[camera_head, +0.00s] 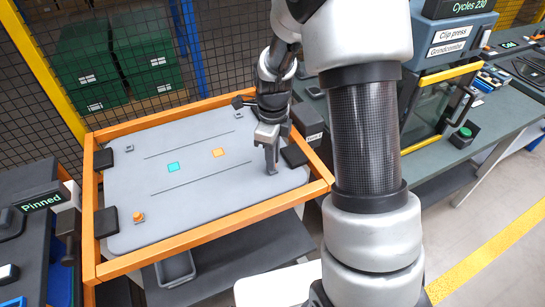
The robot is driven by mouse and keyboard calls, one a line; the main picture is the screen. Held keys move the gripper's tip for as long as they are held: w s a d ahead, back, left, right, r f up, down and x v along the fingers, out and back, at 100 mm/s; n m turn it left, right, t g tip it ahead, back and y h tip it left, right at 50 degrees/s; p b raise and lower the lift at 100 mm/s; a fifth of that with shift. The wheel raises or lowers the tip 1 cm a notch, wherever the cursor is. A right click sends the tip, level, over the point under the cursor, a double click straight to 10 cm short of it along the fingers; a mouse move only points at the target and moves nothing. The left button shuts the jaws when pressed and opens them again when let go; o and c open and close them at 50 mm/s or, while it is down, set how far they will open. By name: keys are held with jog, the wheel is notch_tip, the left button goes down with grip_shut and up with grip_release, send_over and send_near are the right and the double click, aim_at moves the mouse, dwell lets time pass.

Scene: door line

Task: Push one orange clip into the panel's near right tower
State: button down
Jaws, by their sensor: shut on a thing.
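The grey panel (205,205) lies in an orange frame. My gripper (271,168) points down over the panel's near right part and is shut on an orange clip, which the fingers hide. The near right tower is also hidden at the fingertips, so I cannot tell whether the clip touches it. Another orange clip (138,216) sits at the panel's near left corner.
Black pads (293,156) sit along the frame. A clip press (440,95) stands on the right bench. A wire fence (215,60) closes the back. A grey bin (176,268) is below.

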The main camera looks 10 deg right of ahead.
jog(key=shift+f+b, duration=0.6)
jog(key=shift+f, duration=0.3)
dwell(0.4)
jog(key=c, duration=1.6)
grip_release()
jog(key=shift+c, duration=0.2)
jog(key=shift+r, duration=0.1)
notch_tip(320, 180, up, 17)
jog(key=shift+r+p, duration=0.15)
jog(key=shift+p, duration=0.25)
